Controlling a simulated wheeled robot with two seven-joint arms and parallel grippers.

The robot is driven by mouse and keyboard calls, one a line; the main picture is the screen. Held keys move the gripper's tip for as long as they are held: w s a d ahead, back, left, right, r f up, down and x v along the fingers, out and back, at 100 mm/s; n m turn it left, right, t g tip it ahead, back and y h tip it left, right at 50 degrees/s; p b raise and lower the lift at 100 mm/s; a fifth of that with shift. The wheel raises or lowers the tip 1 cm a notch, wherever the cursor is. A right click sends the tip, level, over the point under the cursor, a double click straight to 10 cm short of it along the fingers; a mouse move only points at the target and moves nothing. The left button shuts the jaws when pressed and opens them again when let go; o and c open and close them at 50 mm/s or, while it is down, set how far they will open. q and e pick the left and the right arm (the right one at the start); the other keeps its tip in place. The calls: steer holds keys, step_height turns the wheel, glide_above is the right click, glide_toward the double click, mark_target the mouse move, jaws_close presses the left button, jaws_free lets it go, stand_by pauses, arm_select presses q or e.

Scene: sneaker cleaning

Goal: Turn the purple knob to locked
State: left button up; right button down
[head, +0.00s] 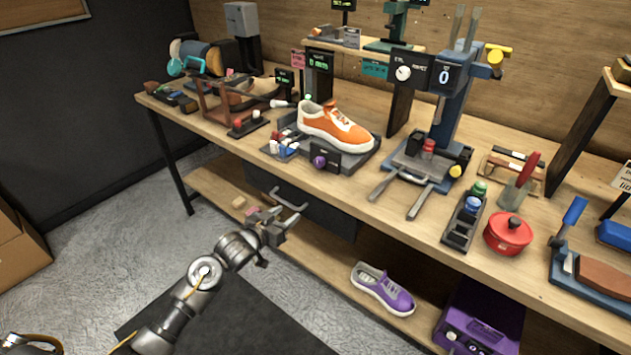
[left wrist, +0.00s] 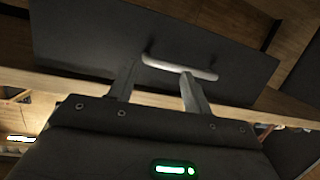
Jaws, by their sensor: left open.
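A purple knob (head: 319,162) sits on a small black block at the front of the stand under the orange sneaker (head: 335,126), on the tabletop. Which way the knob is turned is too small to tell. My left gripper (head: 290,215) is open and empty, below the table's front edge and lower than the knob. It is in front of a dark drawer (head: 335,217). In the left wrist view the two fingers (left wrist: 155,85) stand apart, pointing at the drawer front with its silver handle (left wrist: 180,67). The knob does not show there. My right gripper is out of view.
The tabletop edge (head: 290,178) overhangs between my left gripper and the knob. A small rack of bottles (head: 280,150) stands just left of the knob. A purple sneaker (head: 383,288) and a purple box (head: 480,325) are on the lower shelf.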

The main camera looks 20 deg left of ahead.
mark_target(318, 163)
arm_select(q)
step_height(318, 163, up, 12)
steer(key=d+r+m+t+h+b, duration=0.1)
steer(key=d+m+t+h+b, duration=0.1)
steer(key=d, duration=0.1)
steer(key=x, duration=1)
steer(key=shift+w+f, duration=0.25)
steer(key=shift+w, duration=0.05)
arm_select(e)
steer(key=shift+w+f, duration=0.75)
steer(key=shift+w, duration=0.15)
arm_select(q)
steer(key=c, duration=0.9)
steer(key=shift+c, duration=0.2)
